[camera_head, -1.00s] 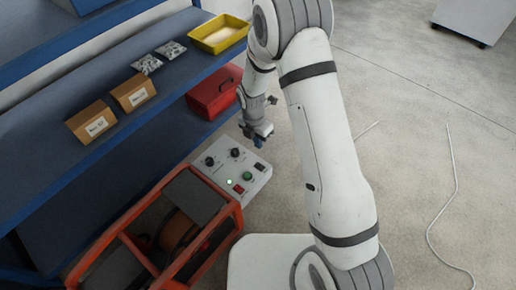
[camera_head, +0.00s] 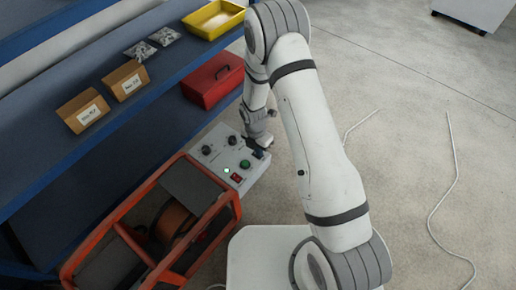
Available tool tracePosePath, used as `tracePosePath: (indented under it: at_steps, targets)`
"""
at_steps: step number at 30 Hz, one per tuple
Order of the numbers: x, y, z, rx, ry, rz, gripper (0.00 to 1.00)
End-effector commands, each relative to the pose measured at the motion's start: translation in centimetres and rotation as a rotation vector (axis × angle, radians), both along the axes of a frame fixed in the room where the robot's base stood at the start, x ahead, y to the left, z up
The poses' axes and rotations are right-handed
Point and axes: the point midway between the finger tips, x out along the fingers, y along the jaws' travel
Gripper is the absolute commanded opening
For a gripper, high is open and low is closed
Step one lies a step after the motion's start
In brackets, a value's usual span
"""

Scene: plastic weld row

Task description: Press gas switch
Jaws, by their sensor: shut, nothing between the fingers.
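A light grey control panel (camera_head: 217,160) sits at the end of an orange-framed machine (camera_head: 110,228). It bears black knobs (camera_head: 206,150), a green button (camera_head: 245,164), a red switch (camera_head: 236,177) and a lit green lamp (camera_head: 226,170). Labels are too small to read, so I cannot tell which control is the gas switch. My gripper (camera_head: 257,154) is shut and empty, pointing down at the panel's upper right corner, just right of the green button. It hides that corner, where a dark control showed earlier. I cannot tell whether the tips touch it.
A blue shelf unit (camera_head: 160,84) on the left carries a yellow tray (camera_head: 213,19), a red box (camera_head: 213,80), cardboard boxes (camera_head: 123,81) and clear bags (camera_head: 164,37). A white cable (camera_head: 447,190) lies on the open floor to the right.

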Motion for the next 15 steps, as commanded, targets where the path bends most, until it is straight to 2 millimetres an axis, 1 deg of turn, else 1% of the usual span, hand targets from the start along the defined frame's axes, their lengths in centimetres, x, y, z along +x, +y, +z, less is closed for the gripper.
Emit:
tracePosePath:
  at_steps: [4, 6, 15]
  targets:
    - [-0.05, -0.01, -0.08, -0.001, 0.001, 0.0, 0.0]
    - [-0.19, -0.18, -0.49, 0.0, 0.001, 0.001, 0.0]
    - [-0.16, -0.11, -0.6, -0.001, 0.002, 0.001, 0.0]
